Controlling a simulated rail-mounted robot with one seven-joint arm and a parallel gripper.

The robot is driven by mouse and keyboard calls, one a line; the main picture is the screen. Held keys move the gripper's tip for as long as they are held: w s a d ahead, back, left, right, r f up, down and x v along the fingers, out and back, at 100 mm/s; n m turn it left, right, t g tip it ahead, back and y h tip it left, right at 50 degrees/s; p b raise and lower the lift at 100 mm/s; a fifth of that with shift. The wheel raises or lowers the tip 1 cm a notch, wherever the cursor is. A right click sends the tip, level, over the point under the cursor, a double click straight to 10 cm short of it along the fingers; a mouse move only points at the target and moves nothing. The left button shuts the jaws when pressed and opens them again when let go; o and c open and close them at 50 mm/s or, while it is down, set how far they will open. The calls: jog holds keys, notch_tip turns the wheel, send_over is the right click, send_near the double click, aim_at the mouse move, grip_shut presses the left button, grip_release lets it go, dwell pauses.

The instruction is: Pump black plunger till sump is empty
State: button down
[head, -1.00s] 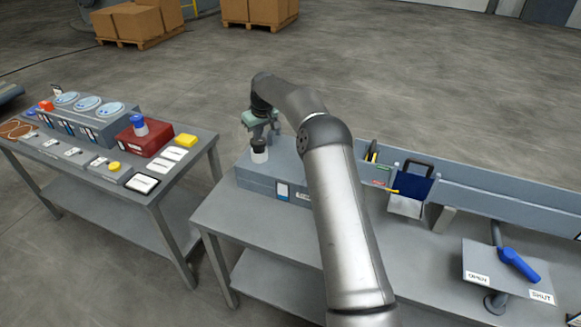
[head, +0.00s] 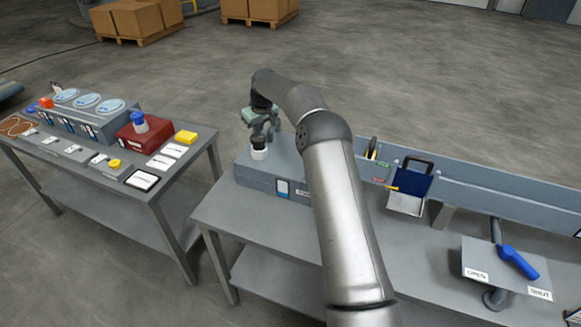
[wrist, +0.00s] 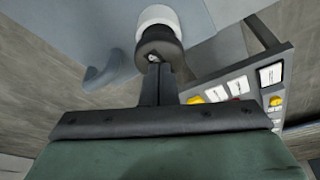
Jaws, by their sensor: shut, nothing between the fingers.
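The black plunger (head: 259,142) stands upright in a white collar (head: 260,154) on the left end of a grey-blue box. My gripper (head: 261,134) is directly over it, pointing down, with its fingers shut and empty. In the wrist view, the shut fingertips (wrist: 156,66) meet the edge of the round black plunger top (wrist: 159,47), and the white collar (wrist: 158,16) shows beyond. They appear to touch, but I cannot be sure. A small blue and white window (head: 283,188) is on the box front. The sump's liquid level cannot be read.
A side table (head: 150,185) at left holds a red box (head: 143,138) with a blue-topped knob and several gauges. My arm hides part of the box.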

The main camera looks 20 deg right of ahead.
jog(key=shift+f+b, duration=0.55)
jog(key=shift+f, duration=0.65)
jog(key=shift+r+p, duration=1.1)
jog(key=shift+r, duration=0.45)
jog(key=shift+f, duration=0.15)
jog(key=shift+f+b, duration=0.85)
jog(key=shift+f, duration=0.55)
jog(key=shift+r+p, duration=0.95)
jog(key=shift+r, duration=0.55)
